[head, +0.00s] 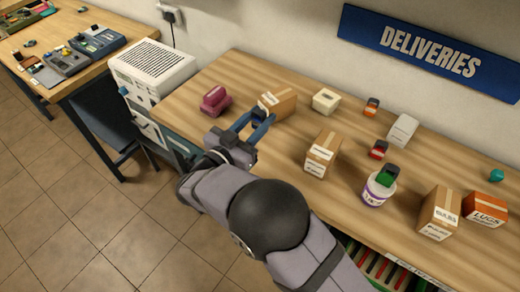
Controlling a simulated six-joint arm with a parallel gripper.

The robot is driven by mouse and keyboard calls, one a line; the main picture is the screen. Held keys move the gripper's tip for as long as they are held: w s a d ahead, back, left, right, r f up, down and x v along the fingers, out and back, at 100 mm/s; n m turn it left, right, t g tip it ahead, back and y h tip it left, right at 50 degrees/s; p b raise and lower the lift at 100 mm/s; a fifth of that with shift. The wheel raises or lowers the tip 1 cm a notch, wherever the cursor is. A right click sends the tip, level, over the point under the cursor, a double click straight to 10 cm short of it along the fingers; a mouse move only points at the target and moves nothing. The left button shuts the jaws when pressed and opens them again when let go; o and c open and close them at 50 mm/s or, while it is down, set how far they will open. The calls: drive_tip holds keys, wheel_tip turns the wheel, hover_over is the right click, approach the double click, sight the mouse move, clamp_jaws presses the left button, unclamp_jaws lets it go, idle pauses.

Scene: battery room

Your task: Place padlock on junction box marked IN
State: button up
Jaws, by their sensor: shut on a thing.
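My gripper (257,121) is over the left part of the wooden workbench, its blue fingers shut on a small dark object (258,115). The object is mostly hidden, and I cannot tell whether it is the padlock. A cardboard box (283,104) is right behind the fingertips; I cannot tell if they touch. A cream box (326,101) and a light grey box (403,130) stand farther back. I cannot read the mark IN on any box, so I cannot tell which is the junction box.
The workbench (330,220) also holds a maroon item (215,101), small red-and-dark items (371,106) (379,149), a tub (379,189) with a green-and-dark item (387,175) on it, cartons (322,154) (439,212), and an orange LUGS box (485,208). A white vented unit (152,70) stands left.

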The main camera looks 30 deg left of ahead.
drive_tip(key=shift+f+p, duration=0.9)
drive_tip(key=shift+f, duration=3.85)
drive_tip(key=shift+f+b, duration=0.3)
drive_tip(key=o, duration=1.1)
drive_tip(key=shift+r+p, duration=0.15)
drive_tip(key=shift+p, duration=0.15)
